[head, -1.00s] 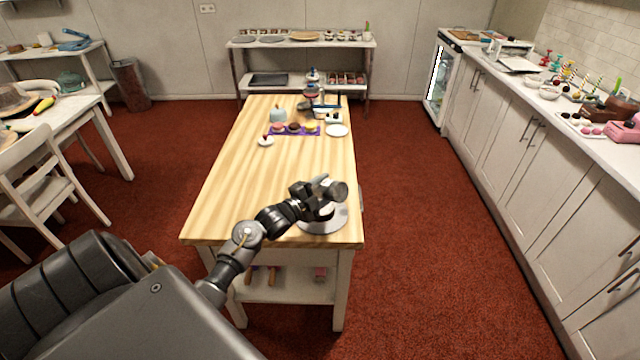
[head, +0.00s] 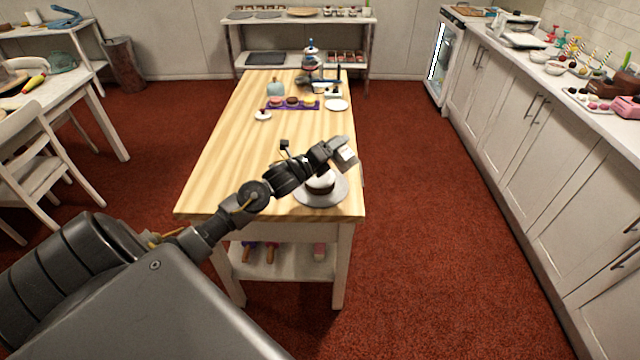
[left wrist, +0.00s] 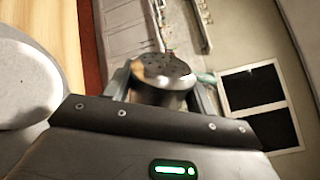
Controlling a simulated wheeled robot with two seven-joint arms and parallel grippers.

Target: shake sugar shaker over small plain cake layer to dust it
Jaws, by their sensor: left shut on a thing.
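The small cake layer (head: 320,184), pale on top and dark at the side, sits on a round grey-white turntable (head: 309,202) near the table's front right corner. A pale round surface (left wrist: 28,85) fills the left edge of the wrist view. Falling sugar cannot be made out. My right gripper is out of view.
The wooden table (head: 230,165) is clear on its left and middle. A counter (head: 560,95) runs along the right.

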